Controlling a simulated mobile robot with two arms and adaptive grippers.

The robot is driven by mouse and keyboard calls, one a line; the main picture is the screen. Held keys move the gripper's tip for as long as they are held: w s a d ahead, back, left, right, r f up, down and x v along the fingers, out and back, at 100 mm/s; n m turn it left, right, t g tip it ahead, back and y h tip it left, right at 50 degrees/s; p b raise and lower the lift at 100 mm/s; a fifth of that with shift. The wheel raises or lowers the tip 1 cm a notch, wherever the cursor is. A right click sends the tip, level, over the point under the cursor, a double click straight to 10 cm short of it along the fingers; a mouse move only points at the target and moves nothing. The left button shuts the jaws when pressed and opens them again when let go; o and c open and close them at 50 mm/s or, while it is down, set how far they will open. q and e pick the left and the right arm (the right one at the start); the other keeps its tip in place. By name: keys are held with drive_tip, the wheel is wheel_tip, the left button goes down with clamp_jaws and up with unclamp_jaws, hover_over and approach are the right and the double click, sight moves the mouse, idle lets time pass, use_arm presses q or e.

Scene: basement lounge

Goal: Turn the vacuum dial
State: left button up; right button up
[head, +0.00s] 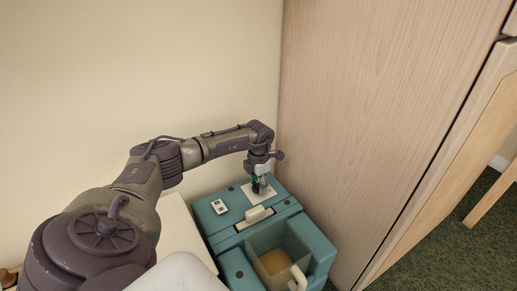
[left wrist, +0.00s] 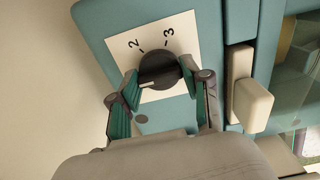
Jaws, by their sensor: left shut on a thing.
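The vacuum dial (left wrist: 158,70) is a round black knob with a light pointer line, on a white plate (left wrist: 181,28) marked 2 and 3. In the left wrist view the pointer faces left, below the 2. The plate sits on top of a teal vacuum machine (head: 233,272), seen in the head view. My left gripper (left wrist: 160,84) is shut on the dial, with one teal-padded finger on each side of it. In the head view my left gripper (head: 261,180) comes down on the plate from above and hides most of the dial. My right gripper is not in view.
A white handle (left wrist: 252,104) and a clear-fronted compartment are beside the plate. A small white switch plate (head: 219,207) is on the machine's left. A tall wooden panel (head: 370,110) stands close on the right, and a plain wall (head: 120,70) is behind.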

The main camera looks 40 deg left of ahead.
sight(258, 184)
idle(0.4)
use_arm(q)
drive_tip(key=o, duration=1.2)
wheel_tip(258, 184, up, 12)
drive_tip(key=shift+r, duration=0.1)
